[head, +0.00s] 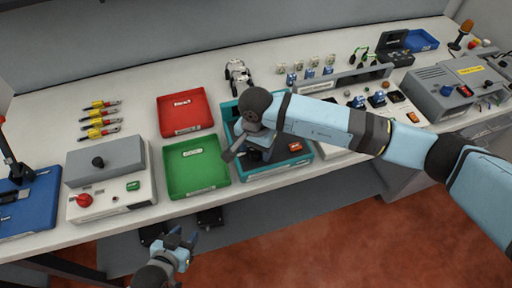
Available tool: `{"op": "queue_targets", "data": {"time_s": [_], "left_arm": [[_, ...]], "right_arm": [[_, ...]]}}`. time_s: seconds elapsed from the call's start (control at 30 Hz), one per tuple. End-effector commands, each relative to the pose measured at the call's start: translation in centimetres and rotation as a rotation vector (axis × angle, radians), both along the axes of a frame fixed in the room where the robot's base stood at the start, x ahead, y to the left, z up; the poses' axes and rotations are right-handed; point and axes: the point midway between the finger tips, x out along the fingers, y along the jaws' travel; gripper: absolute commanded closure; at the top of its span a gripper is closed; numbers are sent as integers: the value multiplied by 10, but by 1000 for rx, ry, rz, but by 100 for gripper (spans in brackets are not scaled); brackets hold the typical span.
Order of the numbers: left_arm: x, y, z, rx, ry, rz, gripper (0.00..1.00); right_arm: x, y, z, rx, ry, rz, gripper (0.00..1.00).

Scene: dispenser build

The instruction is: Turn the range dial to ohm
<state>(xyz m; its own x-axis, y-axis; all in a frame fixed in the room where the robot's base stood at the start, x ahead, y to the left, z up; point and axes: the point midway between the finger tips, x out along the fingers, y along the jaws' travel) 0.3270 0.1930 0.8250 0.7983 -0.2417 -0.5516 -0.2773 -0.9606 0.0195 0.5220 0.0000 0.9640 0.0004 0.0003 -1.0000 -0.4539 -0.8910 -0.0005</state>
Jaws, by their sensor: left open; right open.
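I cannot make out a dial marked with ohm in the head view. A black knob (97,162) sits on the sloped top of a grey and white box (112,188) at the left of the bench. A grey instrument (440,96) at the far right has a round dial (446,90) on its face; its markings are too small to read. My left gripper (180,238) is open and empty, below the bench's front edge.
Red (185,113) and green (196,168) trays stand left of the teal one. The box carries a red button (84,201). Several yellow-and-red tools (101,113) lie behind it. My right arm crosses the right half of the bench and hides part of it.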

Motion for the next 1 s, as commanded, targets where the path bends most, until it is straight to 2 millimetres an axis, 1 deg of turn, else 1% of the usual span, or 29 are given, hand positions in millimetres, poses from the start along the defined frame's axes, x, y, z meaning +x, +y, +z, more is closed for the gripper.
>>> {"op": "queue_targets", "data": {"time_s": [0.13,0.4,0.43,0.63,0.87,1.0], "left_arm": [[0,0,2,0,0,0,57],[1,0,2,0,-1,1,57],[1,0,2,0,-2,1,57],[1,0,2,0,-2,1,57],[1,0,1,0,-3,1,57],[1,0,-4,-1,-4,1,57]], "right_arm": [[0,0,-9,-1,0,0,38],[0,0,-11,0,0,0,38],[0,0,-11,0,0,0,40],[0,0,-11,0,0,0,86],[0,0,-11,0,0,-12,86],[0,0,-13,0,1,-50,86]]}}
